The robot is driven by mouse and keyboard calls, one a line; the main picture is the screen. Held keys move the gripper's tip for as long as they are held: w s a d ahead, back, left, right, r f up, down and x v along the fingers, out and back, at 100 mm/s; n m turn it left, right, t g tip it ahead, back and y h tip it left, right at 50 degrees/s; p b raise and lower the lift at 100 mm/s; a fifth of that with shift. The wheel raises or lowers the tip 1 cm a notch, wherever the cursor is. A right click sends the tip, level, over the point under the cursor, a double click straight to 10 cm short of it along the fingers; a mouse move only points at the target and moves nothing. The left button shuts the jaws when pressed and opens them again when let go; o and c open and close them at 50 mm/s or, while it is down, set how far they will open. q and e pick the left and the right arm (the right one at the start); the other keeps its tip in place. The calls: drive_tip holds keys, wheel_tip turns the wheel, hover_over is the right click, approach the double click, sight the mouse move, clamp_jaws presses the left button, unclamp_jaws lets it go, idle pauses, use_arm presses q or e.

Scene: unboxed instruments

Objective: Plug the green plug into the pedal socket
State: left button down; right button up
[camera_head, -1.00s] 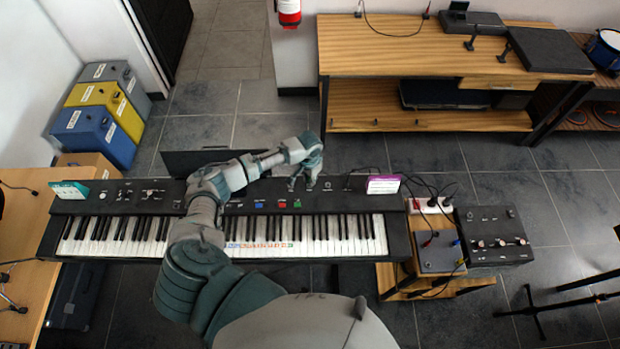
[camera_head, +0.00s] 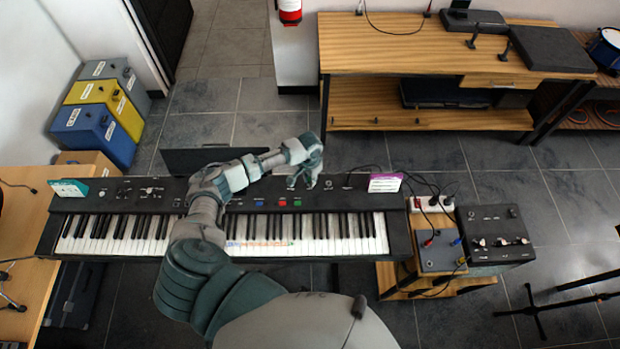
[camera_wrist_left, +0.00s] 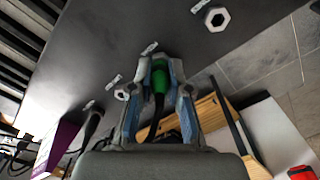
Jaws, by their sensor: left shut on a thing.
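My left gripper (camera_head: 303,181) is at the back edge of the black keyboard (camera_head: 405,240), right of its middle. In the left wrist view the left gripper (camera_wrist_left: 158,68) is shut on the green plug (camera_wrist_left: 159,78), whose black cable trails back between the fingers. The plug's tip faces the keyboard's dark rear panel (camera_wrist_left: 110,35), beside a small white label. The fingers hide the tip, so I cannot tell if it is in a socket. A hexagonal socket (camera_wrist_left: 217,18) shows to the upper right. I cannot read which label marks the pedal socket. My right gripper is out of view.
A black plug (camera_wrist_left: 93,122) with a cable sits in the panel left of the gripper. A purple-and-white card (camera_head: 384,183) stands at the keyboard's right back. A power strip (camera_head: 432,204) and pedal boxes (camera_head: 495,236) lie to the right.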

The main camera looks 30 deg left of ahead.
use_arm(q)
drive_tip(key=shift+s+f, duration=0.1)
drive_tip(key=shift+f, duration=0.15)
drive_tip(key=c, duration=1.1)
unclamp_jaws()
drive_tip(key=shift+o, duration=0.3)
wheel_tip(320, 180, up, 12)
drive_tip(key=shift+a+f, duration=0.1)
drive_tip(key=shift+a, duration=0.05)
